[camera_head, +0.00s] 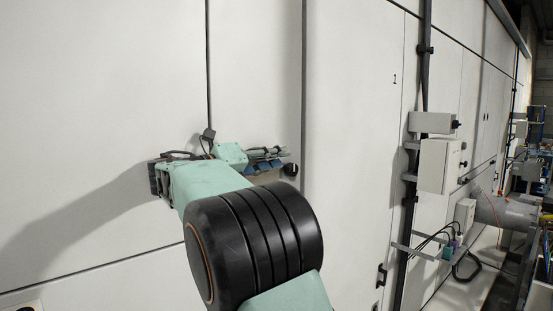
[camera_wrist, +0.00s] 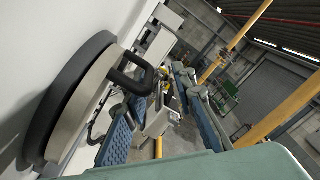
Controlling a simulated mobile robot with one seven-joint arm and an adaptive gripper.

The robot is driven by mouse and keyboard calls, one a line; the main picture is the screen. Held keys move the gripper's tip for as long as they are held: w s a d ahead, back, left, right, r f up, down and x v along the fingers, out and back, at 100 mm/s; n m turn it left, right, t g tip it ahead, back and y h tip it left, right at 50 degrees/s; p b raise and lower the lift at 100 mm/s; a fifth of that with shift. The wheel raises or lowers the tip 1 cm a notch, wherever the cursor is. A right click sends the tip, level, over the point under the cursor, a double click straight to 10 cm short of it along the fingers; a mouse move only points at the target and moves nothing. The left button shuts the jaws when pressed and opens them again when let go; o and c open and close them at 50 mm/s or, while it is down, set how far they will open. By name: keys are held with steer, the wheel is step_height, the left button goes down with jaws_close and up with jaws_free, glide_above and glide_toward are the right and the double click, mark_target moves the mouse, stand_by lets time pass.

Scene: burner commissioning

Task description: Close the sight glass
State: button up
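The sight glass (camera_wrist: 80,105) shows in the wrist view at the left, as a round beige cover with a thick black ring (camera_wrist: 50,90) against the white wall. A black loop handle (camera_wrist: 136,72) sticks out from the cover's edge. My gripper (camera_wrist: 160,78) is open, its two blue-padded fingers apart with nothing seen between them. The left finger is close to the handle; I cannot tell whether they touch. In the head view my gripper (camera_head: 268,158) is close to the white wall, and my arm hides the sight glass or most of it.
The white panelled wall (camera_head: 350,150) fills most of the head view. Grey boxes (camera_head: 440,165) with cables and a dark vertical pipe (camera_head: 425,50) are to the right. The wrist view shows yellow posts (camera_wrist: 280,115) and a hall beyond.

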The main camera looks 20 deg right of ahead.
steer(key=v, duration=1.1)
steer(key=shift+a, duration=0.35)
steer(key=shift+s, duration=0.1)
